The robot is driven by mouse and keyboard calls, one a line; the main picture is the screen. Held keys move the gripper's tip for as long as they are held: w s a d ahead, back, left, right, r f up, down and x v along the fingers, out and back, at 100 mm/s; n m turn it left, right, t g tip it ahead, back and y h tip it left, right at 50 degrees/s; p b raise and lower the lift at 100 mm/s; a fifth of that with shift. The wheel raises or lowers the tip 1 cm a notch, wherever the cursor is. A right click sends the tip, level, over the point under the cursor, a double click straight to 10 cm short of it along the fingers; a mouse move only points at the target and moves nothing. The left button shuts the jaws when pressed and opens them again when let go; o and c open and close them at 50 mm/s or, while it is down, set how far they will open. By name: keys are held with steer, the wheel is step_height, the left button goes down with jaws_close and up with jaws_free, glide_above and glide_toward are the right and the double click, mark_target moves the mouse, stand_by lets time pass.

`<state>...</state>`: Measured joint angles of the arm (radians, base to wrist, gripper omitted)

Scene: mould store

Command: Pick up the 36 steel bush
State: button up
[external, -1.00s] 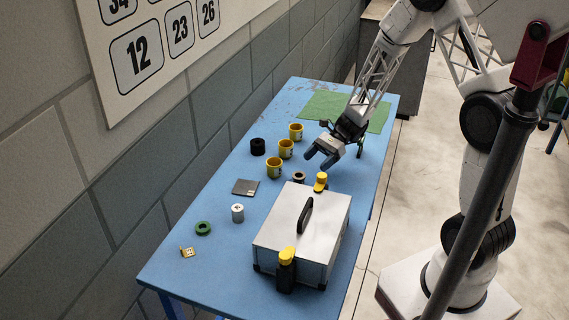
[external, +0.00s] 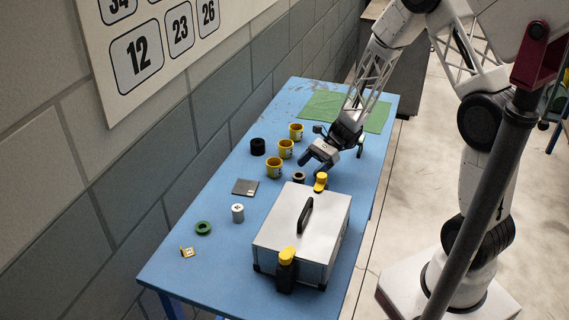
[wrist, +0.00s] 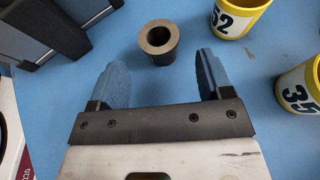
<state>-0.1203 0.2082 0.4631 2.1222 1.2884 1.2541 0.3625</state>
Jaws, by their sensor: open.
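A grey steel-coloured bush (wrist: 158,45) with a round bore stands upright on the blue table, just ahead of and between my fingertips in the wrist view; no number on it is readable. In the external view the small bush (external: 299,177) stands beside the silver case, close below my gripper (external: 314,165). My gripper (wrist: 163,76) is open, its blue-padded fingers apart, with nothing between them.
Yellow cups stand near, one marked 52 (wrist: 238,17) and one marked 35 (wrist: 300,90). The silver case (external: 285,235) with a black handle is close by. A black ring (external: 258,147), silver cylinder (external: 238,213) and green ring (external: 203,228) lie further off.

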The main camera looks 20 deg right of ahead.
mark_target(303, 174)
steer(key=shift+x, duration=2.3)
steer(key=shift+c, duration=0.5)
steer(key=c, duration=1)
